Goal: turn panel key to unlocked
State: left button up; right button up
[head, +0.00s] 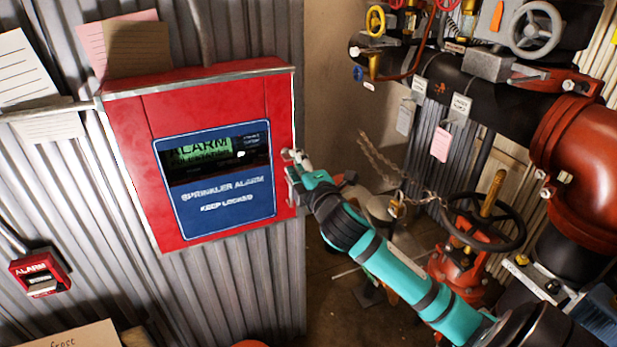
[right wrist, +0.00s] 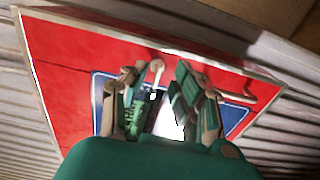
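The red alarm panel (head: 130,150) hangs on the corrugated wall in the head view, with a blue "SPRINKLER ALARM KEEP LOCKED" plate (head: 225,205) and a display window. My right gripper (head: 294,165) is at the panel's right edge. In the right wrist view my right gripper (right wrist: 157,80) faces the red panel (right wrist: 75,60) with its two fingers apart. A small pale part (right wrist: 157,68), perhaps the key, shows between the fingertips; I cannot tell whether they touch it. The key is not clear in the head view. My left gripper is not in view.
A red alarm pull box (head: 41,275) is at lower left. Papers (head: 130,45) are fixed above the panel. Red and black pipes (head: 580,170) with a black handwheel (head: 483,220) fill the right side, close to my right arm.

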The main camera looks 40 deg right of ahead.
jog(key=v, duration=1)
jog(key=d+f+m+g+b, duration=0.1)
jog(key=d+f+m+g, duration=0.15)
jog(key=f, duration=1.35)
jog(key=d+f+m+g, duration=0.1)
jog(key=f+m+g, duration=0.25)
jog(key=f, duration=1.35)
jog(key=s+a+f+m+g+y, duration=0.1)
jog(key=s+f+g, duration=0.1)
jog(key=s+f, duration=0.35)
jog(key=s+a+f+g+b, duration=0.1)
jog(key=s+a+f, duration=0.15)
jog(key=f, duration=0.65)
jog(key=s+a+f+m+g+y, duration=0.1)
jog(key=s+f+g, duration=0.1)
jog(key=s+f, duration=0.35)
jog(key=s+a+f+m+g+y, duration=0.1)
jog(key=s+a+f+m+g, duration=0.1)
jog(key=s+a+f, duration=0.3)
jog(key=s+a+f+m+g+y+b, duration=0.1)
jog(key=s+a+f, duration=0.5)
jog(key=s+f, duration=0.8)
jog(key=s+m+g, duration=0.1)
jog(key=s+g, duration=0.1)
jog(key=s, duration=0.6)
jog(key=shift+f+m+g, duration=0.3)
jog(key=shift+f+m, duration=0.05)
jog(key=shift+m, duration=0.05)
